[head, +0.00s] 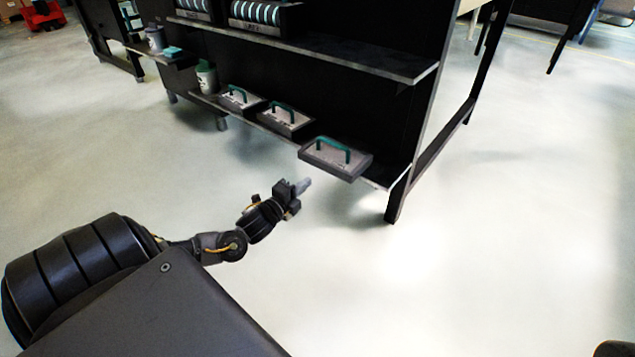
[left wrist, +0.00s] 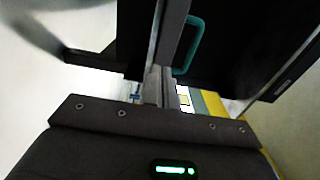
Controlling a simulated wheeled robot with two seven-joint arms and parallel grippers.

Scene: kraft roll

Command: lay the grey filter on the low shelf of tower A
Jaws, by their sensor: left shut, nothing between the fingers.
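Three flat grey filters with teal handles lie in a row on the low shelf (head: 397,181) of the black rack. The nearest filter (head: 337,158) is at the right end and sticks out past the shelf's front edge. The middle filter (head: 284,119) and the far filter (head: 239,99) lie further left. My left gripper (head: 304,185) is shut and empty, just in front of and below the nearest filter, apparently apart from it. In the left wrist view, a teal handle (left wrist: 188,46) shows beyond the fingers (left wrist: 160,88). No tower label is readable. My right gripper is out of view.
A lidded cup (head: 206,78) stands left of the filters. The upper shelf (head: 350,57) overhangs the low one and carries dark holders with pale discs (head: 258,14). The rack's front leg (head: 398,202) stands right of the filters. The floor in front is clear.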

